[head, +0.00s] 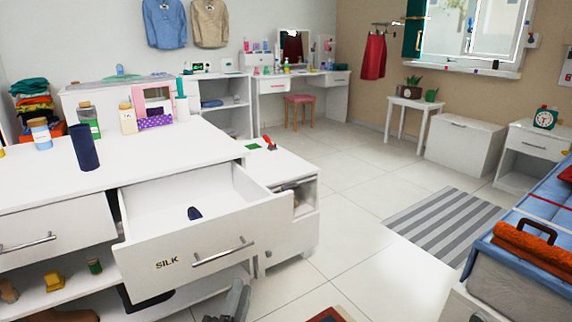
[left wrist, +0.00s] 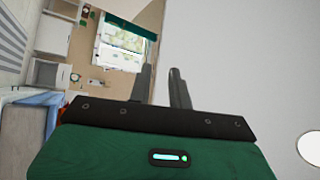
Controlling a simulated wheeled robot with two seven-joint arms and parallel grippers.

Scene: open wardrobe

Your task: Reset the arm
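My left gripper (head: 236,300) shows at the bottom of the head view, in front of and below the open drawer labelled SILK (head: 205,255). In the left wrist view its two fingers (left wrist: 165,88) stand apart with a gap between them and nothing held. A small dark blue item (head: 195,213) lies in the open drawer. The drawer's metal handle (head: 222,252) is free of the gripper. My right gripper is not in the views.
A dark blue cylinder (head: 84,147), jars and a pink-framed box (head: 153,103) stand on the white dresser top (head: 150,150). A striped rug (head: 445,225) lies on the open floor to the right. A bed (head: 540,225) with an orange item (head: 535,245) is at the right edge.

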